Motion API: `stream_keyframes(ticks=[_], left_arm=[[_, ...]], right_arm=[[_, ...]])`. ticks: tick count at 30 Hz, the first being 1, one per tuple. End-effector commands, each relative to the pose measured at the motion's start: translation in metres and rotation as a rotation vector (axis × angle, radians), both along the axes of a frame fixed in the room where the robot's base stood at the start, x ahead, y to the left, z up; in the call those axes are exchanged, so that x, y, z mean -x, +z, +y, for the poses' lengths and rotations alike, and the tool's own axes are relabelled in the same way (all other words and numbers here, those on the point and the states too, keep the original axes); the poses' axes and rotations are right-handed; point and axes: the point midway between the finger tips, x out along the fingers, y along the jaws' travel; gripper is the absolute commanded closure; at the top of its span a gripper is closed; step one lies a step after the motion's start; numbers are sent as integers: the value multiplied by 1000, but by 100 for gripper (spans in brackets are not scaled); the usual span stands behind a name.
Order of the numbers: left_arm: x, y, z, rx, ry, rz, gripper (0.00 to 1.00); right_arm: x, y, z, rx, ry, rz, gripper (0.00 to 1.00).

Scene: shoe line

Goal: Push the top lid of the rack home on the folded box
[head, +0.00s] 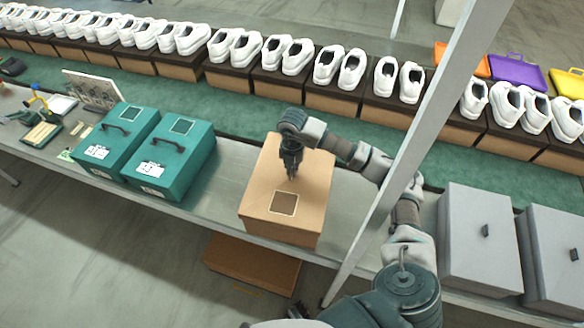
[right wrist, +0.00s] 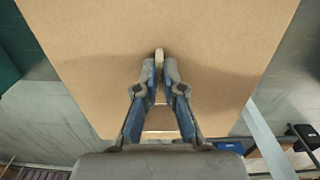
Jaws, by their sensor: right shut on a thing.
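The folded box (head: 300,232) is a closed tan cardboard box with a small dark square label on its top, standing on the grey bench. Its flat top (right wrist: 85,55) fills most of the right wrist view. My right gripper (head: 291,176) points down over the middle of the top. In the right wrist view its two fingers (right wrist: 165,66) are close together on a small pale tab (right wrist: 159,55) at the box top. I cannot tell whether the lid is fully seated. My left gripper is not in view.
Two teal cases (head: 190,160) stand left of the box, and grey cases (head: 480,245) stand at the right. A slanted grey post (head: 420,140) crosses in front of my right arm. White shoes on cartons (head: 330,100) line the back. A brown carton (head: 250,265) lies below the bench.

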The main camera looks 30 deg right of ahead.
Motion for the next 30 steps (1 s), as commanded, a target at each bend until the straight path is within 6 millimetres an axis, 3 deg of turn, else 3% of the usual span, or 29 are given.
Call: stream_keyframes(ticks=[30], left_arm=[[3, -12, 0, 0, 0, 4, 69]], right_arm=[[0, -21, 0, 0, 0, 0, 100]])
